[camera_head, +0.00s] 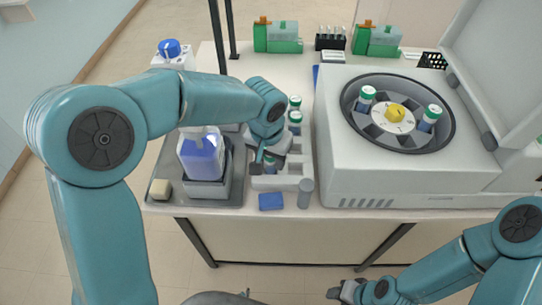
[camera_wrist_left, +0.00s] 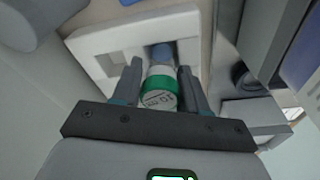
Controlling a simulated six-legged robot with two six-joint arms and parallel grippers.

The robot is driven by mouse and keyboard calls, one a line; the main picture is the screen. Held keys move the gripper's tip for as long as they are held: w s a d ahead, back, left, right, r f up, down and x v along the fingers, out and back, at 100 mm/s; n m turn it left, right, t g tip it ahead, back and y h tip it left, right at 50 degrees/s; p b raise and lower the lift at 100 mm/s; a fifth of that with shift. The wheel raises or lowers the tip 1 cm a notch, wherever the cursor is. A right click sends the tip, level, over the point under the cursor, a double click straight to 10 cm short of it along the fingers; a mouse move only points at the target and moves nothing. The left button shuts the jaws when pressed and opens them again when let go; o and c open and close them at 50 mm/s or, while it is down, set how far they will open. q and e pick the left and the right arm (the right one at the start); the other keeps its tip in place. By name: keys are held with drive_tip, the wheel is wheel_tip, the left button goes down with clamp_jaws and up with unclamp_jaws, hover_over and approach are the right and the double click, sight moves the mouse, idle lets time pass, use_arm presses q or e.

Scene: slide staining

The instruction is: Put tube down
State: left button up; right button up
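In the head view my left gripper (camera_head: 264,162) points down at the white rack (camera_head: 266,184), and mostly hides this tube. Two more capped tubes (camera_head: 295,103) stand behind the gripper. My right gripper (camera_head: 345,291) is low in the head view, away from the table; its fingers are unclear.
A centrifuge (camera_head: 345,165) with an open lid stands right of the rack, with two capped tubes (camera_head: 432,115) in its rotor. A bottle with blue liquid (camera_head: 201,155) stands left on a grey tray (camera_head: 228,196). A blue block (camera_head: 271,201) and grey cylinder (camera_head: 305,193) are at the front.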

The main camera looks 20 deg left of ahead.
use_arm(q)
drive_tip(key=shift+o, duration=0.9)
drive_tip(key=shift+a, duration=0.1)
drive_tip(key=shift+r, duration=0.1)
drive_tip(key=shift+r+p, duration=0.35)
drive_tip(key=shift+p, duration=0.05)
wheel_tip(320, 180, up, 12)
drive_tip(key=s, duration=0.1)
drive_tip(key=shift+s, duration=0.4)
drive_tip(key=shift+a, duration=0.1)
